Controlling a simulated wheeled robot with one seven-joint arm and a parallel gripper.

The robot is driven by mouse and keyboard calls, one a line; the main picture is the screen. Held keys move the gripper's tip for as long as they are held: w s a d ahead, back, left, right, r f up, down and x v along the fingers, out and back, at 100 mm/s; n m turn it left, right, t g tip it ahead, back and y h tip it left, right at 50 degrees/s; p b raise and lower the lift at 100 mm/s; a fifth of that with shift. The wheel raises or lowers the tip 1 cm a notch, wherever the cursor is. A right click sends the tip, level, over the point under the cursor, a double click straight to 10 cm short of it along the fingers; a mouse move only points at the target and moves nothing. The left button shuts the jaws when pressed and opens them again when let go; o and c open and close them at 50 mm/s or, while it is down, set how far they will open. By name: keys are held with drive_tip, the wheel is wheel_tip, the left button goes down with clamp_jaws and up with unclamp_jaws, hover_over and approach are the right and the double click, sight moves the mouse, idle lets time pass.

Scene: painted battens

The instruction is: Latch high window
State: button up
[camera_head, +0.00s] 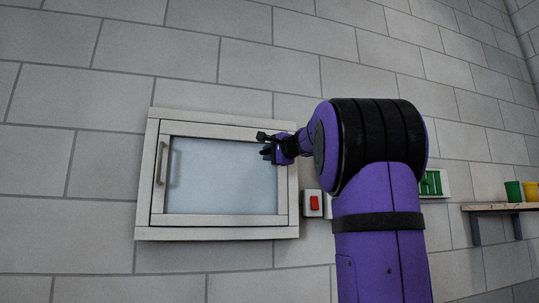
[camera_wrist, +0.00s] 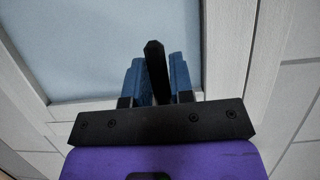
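The high window (camera_head: 222,178) is set in the wall, with a pale frame and a frosted blue-grey pane. A slim upright handle (camera_head: 161,163) is on the left side of its sash. The sash looks flush or nearly so; I cannot tell whether it is fully closed. My gripper (camera_head: 266,152) is at the upper right of the pane, far from the handle. In the wrist view my gripper (camera_wrist: 155,62) has two blue fingers close together, with a dark bar (camera_wrist: 154,58) between them. I cannot tell what that bar is or whether it is gripped. No latch is clearly visible.
A red switch (camera_head: 314,203) on a pale plate is right of the window. A green sign (camera_head: 431,183) is farther right, partly behind my arm. Green and yellow cups (camera_head: 514,191) stand on a shelf (camera_head: 500,207) at the right. The wall left of the window is clear.

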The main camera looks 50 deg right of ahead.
clamp_jaws()
drive_tip(key=shift+f+n, duration=0.1)
drive_tip(key=shift+n, duration=0.2)
drive_tip(key=f+n+g, duration=0.1)
drive_tip(key=f+n, duration=0.1)
drive_tip(key=n, duration=0.1)
drive_tip(key=shift+s+d+f+n+g, duration=0.1)
drive_tip(key=shift+d+f+n+g, duration=0.1)
drive_tip(key=shift+n+g, duration=0.15)
drive_tip(key=f+n+g, duration=0.1)
drive_tip(key=d+n+g+h, duration=0.1)
drive_tip(key=n, duration=0.1)
drive_tip(key=shift+s+d+f, duration=0.1)
drive_tip(key=shift+s+f, duration=0.25)
drive_tip(key=shift+f, duration=0.05)
drive_tip(key=d+n, duration=0.1)
drive_tip(key=s+f+n+g+h, duration=0.1)
drive_tip(key=n, duration=0.1)
drive_tip(key=shift+d+f+n+h, duration=0.15)
drive_tip(key=shift+d+n+h, duration=0.1)
drive_tip(key=shift+d+h, duration=0.1)
drive_tip(key=shift+s+d+f+n+g+h, duration=0.1)
drive_tip(key=shift+s+d+n+g+h, duration=0.2)
drive_tip(key=shift+d+n+g+h, duration=0.25)
drive_tip(key=shift+s+d+f+n+g+h, duration=0.1)
drive_tip(key=shift+s+d+n+g+h, duration=0.2)
drive_tip(key=shift+n, duration=0.45)
drive_tip(key=shift+d, duration=0.1)
